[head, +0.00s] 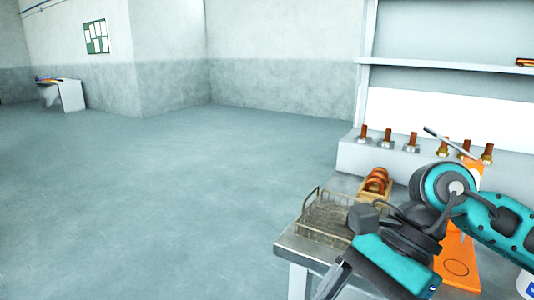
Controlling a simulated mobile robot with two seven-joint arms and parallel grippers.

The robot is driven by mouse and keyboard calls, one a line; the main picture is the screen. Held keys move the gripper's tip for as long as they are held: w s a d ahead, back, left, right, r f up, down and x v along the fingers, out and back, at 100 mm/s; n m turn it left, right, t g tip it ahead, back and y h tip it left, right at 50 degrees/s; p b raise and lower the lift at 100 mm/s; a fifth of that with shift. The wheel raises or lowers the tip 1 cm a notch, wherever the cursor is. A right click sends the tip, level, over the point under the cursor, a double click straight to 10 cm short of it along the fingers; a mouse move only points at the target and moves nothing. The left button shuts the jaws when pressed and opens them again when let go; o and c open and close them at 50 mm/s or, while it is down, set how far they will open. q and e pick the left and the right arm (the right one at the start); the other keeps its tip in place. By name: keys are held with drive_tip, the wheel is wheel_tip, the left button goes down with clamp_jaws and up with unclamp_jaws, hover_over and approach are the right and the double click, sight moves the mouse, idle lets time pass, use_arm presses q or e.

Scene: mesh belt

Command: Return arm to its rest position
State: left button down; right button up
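My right arm comes in from the right edge as teal and dark links, bent over the metal table. Its wrist end is low in the view, with dark parts around the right gripper (335,281) reaching down to the bottom edge. Its fingertips cannot be made out, so I cannot tell whether it is open or shut. No held thing is visible. My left arm and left gripper are not in view.
A wire mesh basket (325,213) sits on the metal table (300,249) beside the arm. Behind it is a holder with copper-coloured rings (376,181). Several upright bolts (388,138) stand on a grey ledge (358,155). The floor at left is clear.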

drive_tip(key=s+a+r+m+g+y, duration=0.2)
drive_tip(key=s+a+m+y, duration=0.1)
drive_tip(key=a+y, duration=0.3)
drive_tip(key=w+a+r+m+t+y, duration=0.35)
drive_tip(key=w+m+t+y, duration=0.4)
drive_tip(key=m, duration=0.85)
drive_tip(key=w+d+f+m+t+h, duration=0.1)
drive_tip(key=d+f+m+t+h, duration=0.4)
drive_tip(key=m, duration=0.5)
drive_tip(key=w+d+f+m+t+h+p, duration=0.1)
drive_tip(key=w+d+f+m+t+h, duration=0.25)
drive_tip(key=f+m, duration=0.55)
drive_tip(key=d+f+m+t+h, duration=0.3)
drive_tip(key=f+m+t+h, duration=0.3)
drive_tip(key=m, duration=0.5)
drive_tip(key=s+d+f+m+g+h, duration=0.2)
drive_tip(key=s+f+m, duration=0.2)
drive_tip(key=f, duration=0.3)
drive_tip(key=s+d+f+m+g+h, duration=0.1)
drive_tip(key=s+d+f+m+g, duration=0.2)
drive_tip(key=s+f, duration=0.4)
drive_tip(key=shift+s+d+f+m+g+h, duration=0.2)
drive_tip(key=shift+d+f+m+g+h, duration=0.15)
drive_tip(key=shift+f+m, duration=0.35)
drive_tip(key=shift+f, duration=0.1)
